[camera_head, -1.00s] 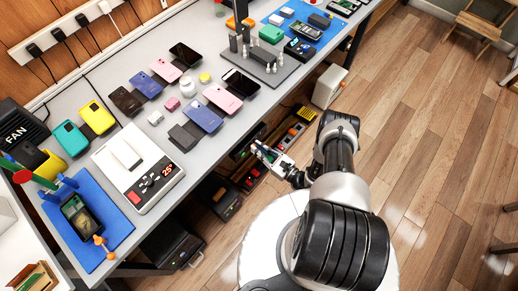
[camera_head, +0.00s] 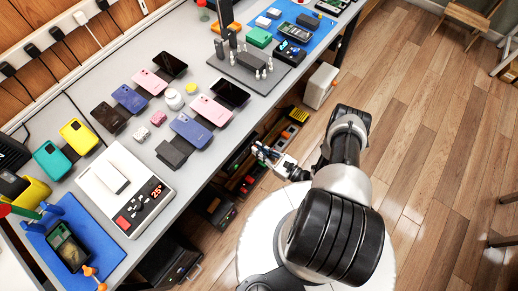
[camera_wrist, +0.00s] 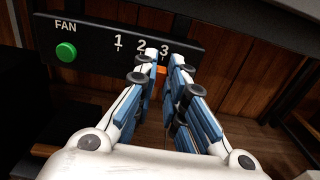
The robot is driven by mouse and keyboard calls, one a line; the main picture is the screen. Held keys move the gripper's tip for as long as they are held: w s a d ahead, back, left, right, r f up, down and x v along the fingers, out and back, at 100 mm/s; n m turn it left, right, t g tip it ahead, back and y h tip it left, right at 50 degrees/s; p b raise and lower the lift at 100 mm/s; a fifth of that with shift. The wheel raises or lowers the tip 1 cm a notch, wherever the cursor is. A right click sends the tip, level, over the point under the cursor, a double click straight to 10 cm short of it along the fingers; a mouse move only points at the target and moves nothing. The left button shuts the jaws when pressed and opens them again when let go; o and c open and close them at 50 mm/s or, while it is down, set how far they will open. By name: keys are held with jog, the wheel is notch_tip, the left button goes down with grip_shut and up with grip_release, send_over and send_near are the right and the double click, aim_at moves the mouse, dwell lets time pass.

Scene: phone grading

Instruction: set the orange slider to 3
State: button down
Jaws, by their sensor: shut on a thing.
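In the wrist view, a dark panel (camera_wrist: 97,42) carries the word FAN, a green button (camera_wrist: 66,51) and the marks 1, 2 and 3. My gripper (camera_wrist: 166,64) has its two blue-padded fingers at the panel's right part, just below 2 and 3. A bit of the orange slider (camera_wrist: 161,70) shows between the fingertips, roughly under the 3. The fingers are shut on it and hide most of it, so its exact setting is hard to tell. In the head view my gripper (camera_head: 263,152) is at the bench's front side, below the top; the slider cannot be made out there.
The grey bench top (camera_head: 208,83) holds several phones and a white scale (camera_head: 100,185) reading 25. Under the bench are bins and a white box (camera_head: 320,86).

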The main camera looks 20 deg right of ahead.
jog(key=shift+w+d, duration=0.15)
jog(key=shift+d, duration=0.1)
jog(key=c, duration=1.6)
grip_release()
jog(key=shift+f, duration=0.1)
jog(key=shift+c, duration=0.2)
jog(key=v, duration=1.2)
